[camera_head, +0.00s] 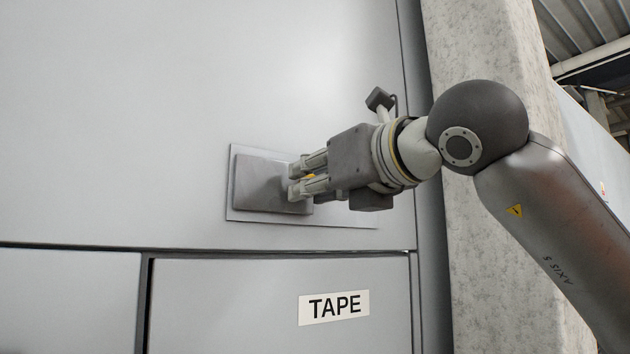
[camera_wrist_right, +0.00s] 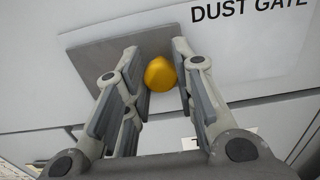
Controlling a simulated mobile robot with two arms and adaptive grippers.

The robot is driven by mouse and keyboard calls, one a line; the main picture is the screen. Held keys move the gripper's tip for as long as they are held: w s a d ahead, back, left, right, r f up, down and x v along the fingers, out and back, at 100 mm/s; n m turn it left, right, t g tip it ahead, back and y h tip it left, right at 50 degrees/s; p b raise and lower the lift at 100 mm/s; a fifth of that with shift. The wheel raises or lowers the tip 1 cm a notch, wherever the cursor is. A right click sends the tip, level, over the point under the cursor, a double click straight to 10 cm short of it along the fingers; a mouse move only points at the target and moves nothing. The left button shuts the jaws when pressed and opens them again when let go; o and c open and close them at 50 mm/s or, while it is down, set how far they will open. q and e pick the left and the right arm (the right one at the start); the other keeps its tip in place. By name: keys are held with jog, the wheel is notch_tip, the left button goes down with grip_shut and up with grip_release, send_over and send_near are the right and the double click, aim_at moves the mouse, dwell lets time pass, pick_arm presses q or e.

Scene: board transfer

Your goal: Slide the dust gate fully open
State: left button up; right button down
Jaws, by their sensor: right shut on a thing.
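The dust gate (camera_head: 256,182) is a dark grey square plate at the left part of a wider, lighter backing plate (camera_head: 345,219) on the grey cabinet wall. It also shows in the right wrist view (camera_wrist_right: 112,52). My right gripper (camera_head: 296,180) reaches in from the right and is shut on the knob, with a finger on either side (camera_wrist_right: 157,50). The gripper hides the gate's right edge in the head view. My left gripper is out of view.
The label "DUST GATE" (camera_wrist_right: 248,10) is on the backing plate, right of the gate. A drawer front below bears a "TAPE" label (camera_head: 334,307). A rough concrete pillar (camera_head: 490,230) stands right of the cabinet, behind my right arm.

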jog(key=w+d, duration=0.6)
jog(key=d, duration=0.4)
jog(key=shift+w+r, duration=0.2)
jog(key=shift+w, duration=0.05)
jog(key=c, duration=1.4)
grip_release()
jog(key=shift+c, duration=0.2)
jog(key=shift+o, duration=1.3)
jog(key=shift+w, duration=0.1)
jog(key=shift+d+f, duration=0.1)
jog(key=shift+f, duration=0.05)
jog(key=v, duration=1.2)
